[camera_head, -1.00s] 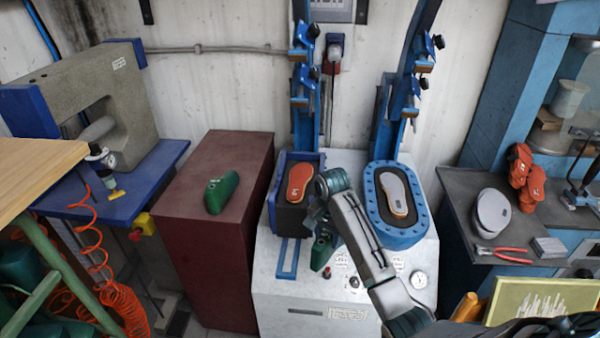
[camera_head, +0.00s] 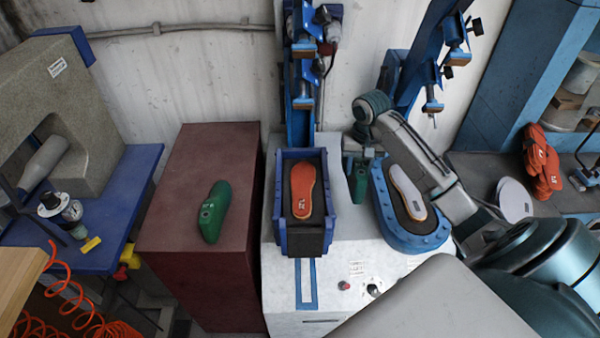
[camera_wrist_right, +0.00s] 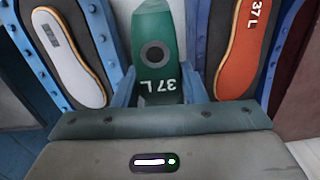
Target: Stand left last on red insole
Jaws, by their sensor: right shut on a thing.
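The red insole (camera_head: 302,190) lies in the left blue-framed tray (camera_head: 283,226) of the press; in the right wrist view it (camera_wrist_right: 243,55) reads 37 L. My right gripper (camera_head: 362,160) is shut on a green last (camera_head: 357,183), which hangs between the two trays, right of the red insole and apart from it. In the right wrist view this last (camera_wrist_right: 155,35) is marked 37 L and sits between the fingers (camera_wrist_right: 157,95). A second green last (camera_head: 214,212) lies on the maroon cabinet (camera_head: 170,262). My left gripper is not in view.
A white insole (camera_head: 407,192) lies in the right blue oval tray (camera_head: 384,212), close by my right arm. Blue press posts (camera_head: 299,115) with clamps rise behind the trays. The press top's front holds a red button (camera_head: 344,285).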

